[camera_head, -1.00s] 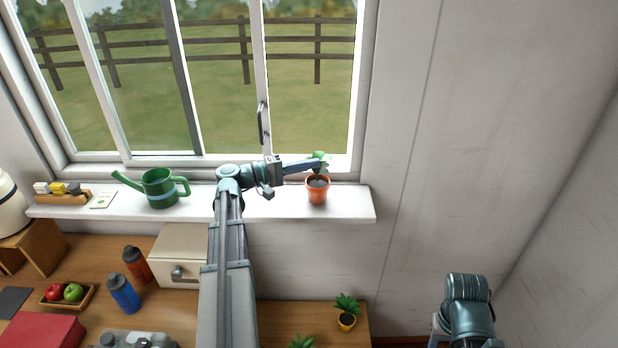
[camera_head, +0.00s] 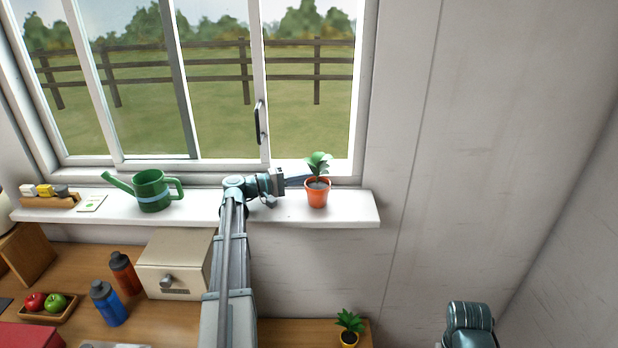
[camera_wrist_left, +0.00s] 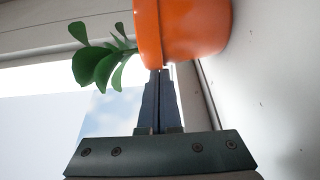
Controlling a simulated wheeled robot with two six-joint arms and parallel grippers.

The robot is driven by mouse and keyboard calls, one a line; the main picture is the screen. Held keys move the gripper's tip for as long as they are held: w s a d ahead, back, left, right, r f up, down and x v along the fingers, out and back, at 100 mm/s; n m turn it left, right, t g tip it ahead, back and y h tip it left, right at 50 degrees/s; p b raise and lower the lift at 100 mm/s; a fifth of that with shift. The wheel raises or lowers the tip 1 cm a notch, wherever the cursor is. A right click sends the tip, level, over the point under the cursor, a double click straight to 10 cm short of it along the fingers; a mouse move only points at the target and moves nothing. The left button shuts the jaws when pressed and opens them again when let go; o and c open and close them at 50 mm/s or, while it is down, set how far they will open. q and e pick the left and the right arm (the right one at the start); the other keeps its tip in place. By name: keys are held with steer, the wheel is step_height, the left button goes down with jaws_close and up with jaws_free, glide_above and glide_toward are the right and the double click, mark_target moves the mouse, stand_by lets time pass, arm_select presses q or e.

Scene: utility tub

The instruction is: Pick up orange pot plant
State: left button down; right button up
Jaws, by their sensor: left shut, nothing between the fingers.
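The orange pot plant (camera_head: 317,194) stands upright on the white windowsill (camera_head: 345,212), near its right end, with green leaves above the rim. In the left wrist view the orange pot (camera_wrist_left: 190,28) shows at the top, with its leaves (camera_wrist_left: 98,62) to the left. My left gripper (camera_head: 303,181) reaches in from the left and is shut, with nothing between its fingers. Its fingertips (camera_wrist_left: 159,72) are right at the pot's side; I cannot tell if they touch it. My right arm shows at the lower right, but its gripper is out of view.
A green watering can (camera_head: 152,190) stands on the sill to the left. A window handle (camera_head: 259,122) is above my left wrist. Below are a cream box (camera_head: 175,265), two bottles and a yellow pot plant (camera_head: 349,328). The sill right of the orange pot is clear.

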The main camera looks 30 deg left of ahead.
mark_target(310, 195)
arm_select(q)
steer(key=shift+f+b, duration=0.5)
steer(key=shift+f, duration=0.4)
steer(key=shift+s+d+r, duration=0.2)
steer(key=shift+s+d, duration=0.05)
steer(key=shift+s, duration=0.2)
steer(key=s+d, duration=0.1)
steer(key=s, duration=0.1)
steer(key=s+d, duration=0.1)
steer(key=s, duration=0.1)
steer(key=s+d, duration=0.1)
steer(key=s, duration=0.1)
steer(key=shift+d, duration=0.4)
steer(key=shift+a, duration=0.1)
steer(key=shift+w, duration=0.1)
